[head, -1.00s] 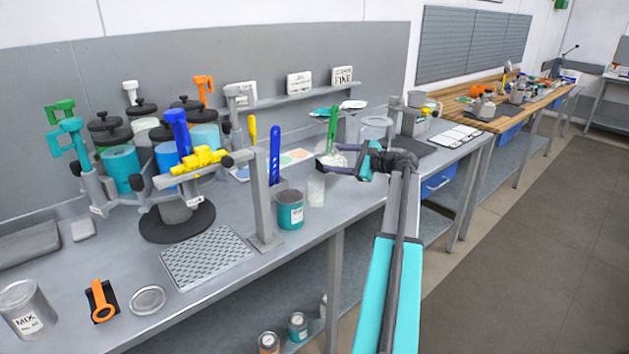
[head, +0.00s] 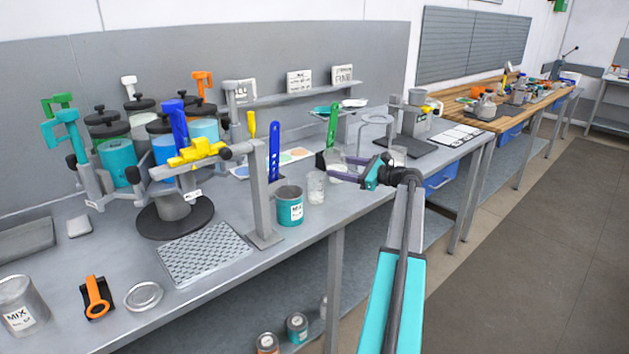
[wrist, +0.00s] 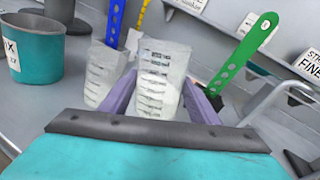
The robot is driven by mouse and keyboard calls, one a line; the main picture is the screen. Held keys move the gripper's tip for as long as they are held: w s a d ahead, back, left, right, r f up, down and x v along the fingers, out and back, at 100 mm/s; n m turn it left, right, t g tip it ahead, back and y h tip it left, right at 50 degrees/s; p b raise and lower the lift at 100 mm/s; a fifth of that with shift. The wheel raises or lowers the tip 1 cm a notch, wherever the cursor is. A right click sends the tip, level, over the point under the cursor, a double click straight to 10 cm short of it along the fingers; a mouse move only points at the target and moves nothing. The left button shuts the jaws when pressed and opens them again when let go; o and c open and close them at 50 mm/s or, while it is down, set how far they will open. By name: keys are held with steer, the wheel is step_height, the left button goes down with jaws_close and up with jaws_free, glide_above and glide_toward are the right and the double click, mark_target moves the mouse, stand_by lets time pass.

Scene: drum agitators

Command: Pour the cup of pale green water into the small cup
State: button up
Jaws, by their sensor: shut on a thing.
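My gripper (head: 328,165) is shut on a clear graduated cup, which stands between its purple fingers in the wrist view (wrist: 158,75). The held cup has pale, whitish contents in its lower part; a green tint is hard to make out. In the head view it is partly hidden by the fingers. A second clear graduated cup (head: 316,187) stands on the bench just left of the held one. It also shows in the wrist view (wrist: 103,75), close beside the left finger. I cannot tell whether the two cups touch.
A teal pail (head: 289,208) stands left of the second cup. A blue stick (head: 274,155) and a grey post (head: 260,195) rise near it. A green stick (head: 332,125) stands behind my gripper. A ring stand (head: 376,122) is to the right. The bench front right of the pail is clear.

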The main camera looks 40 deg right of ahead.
steer(key=f, duration=0.1)
steer(key=f+b, duration=0.1)
steer(key=f+m, duration=0.1)
steer(key=shift+d+f, duration=0.2)
steer(key=shift+d, duration=0.1)
steer(key=shift+d+f+m+t+y, duration=0.15)
steer(key=shift+d+m+t+y, duration=0.2)
steer(key=shift+m, duration=0.65)
